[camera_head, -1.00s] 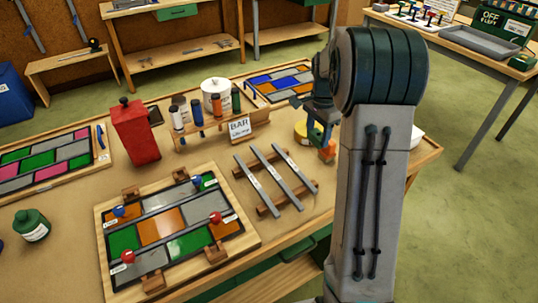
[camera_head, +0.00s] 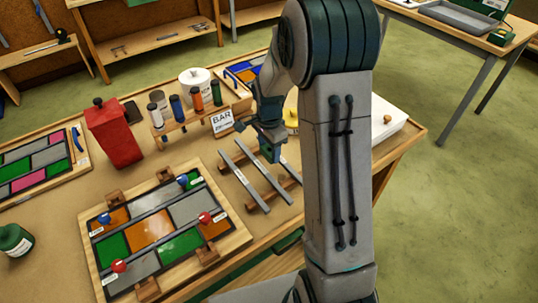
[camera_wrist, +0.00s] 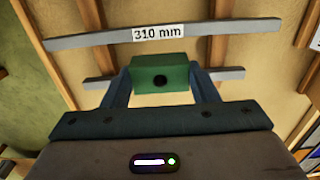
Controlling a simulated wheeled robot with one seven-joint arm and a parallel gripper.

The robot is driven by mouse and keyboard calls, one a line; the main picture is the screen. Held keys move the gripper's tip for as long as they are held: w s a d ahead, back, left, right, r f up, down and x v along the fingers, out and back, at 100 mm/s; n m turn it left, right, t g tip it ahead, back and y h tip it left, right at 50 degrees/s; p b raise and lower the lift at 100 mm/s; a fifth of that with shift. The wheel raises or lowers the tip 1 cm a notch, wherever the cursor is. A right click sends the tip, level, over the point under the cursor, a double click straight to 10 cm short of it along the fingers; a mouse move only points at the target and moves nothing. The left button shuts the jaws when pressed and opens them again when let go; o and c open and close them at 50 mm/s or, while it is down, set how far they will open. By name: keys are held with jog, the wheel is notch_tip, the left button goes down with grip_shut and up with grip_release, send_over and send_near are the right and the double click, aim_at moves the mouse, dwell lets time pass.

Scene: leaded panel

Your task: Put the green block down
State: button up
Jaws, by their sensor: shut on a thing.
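The green block (camera_wrist: 160,75) is between the two fingers of my gripper (camera_wrist: 160,88) in the wrist view. It has a dark round spot on its face. In the head view my gripper (camera_head: 270,150) hangs over the right part of the grey bars, and the block is hard to make out there. The gripper is shut on the block. In the wrist view a grey bar (camera_wrist: 90,40) labelled "310 mm" lies beyond the block, and another bar (camera_wrist: 228,74) passes behind it. I cannot tell whether the block touches a bar.
The bars (camera_head: 243,175) rest on wooden supports near a "BAR" sign (camera_head: 222,121). The leaded panel (camera_head: 150,232) lies in a wooden frame to the left. A red box (camera_head: 113,137) and a rack of tubes (camera_head: 190,118) stand behind. Bare tabletop shows between panel and bars.

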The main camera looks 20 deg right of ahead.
notch_tip(320, 180, down, 4)
jog(key=shift+f+p, duration=0.1)
jog(key=shift+p, duration=0.4)
jog(key=shift+f+b, duration=0.55)
jog(key=shift+b, duration=0.15)
jog(key=o, duration=0.9)
jog(key=shift+o, duration=0.2)
jog(key=shift+r, duration=0.15)
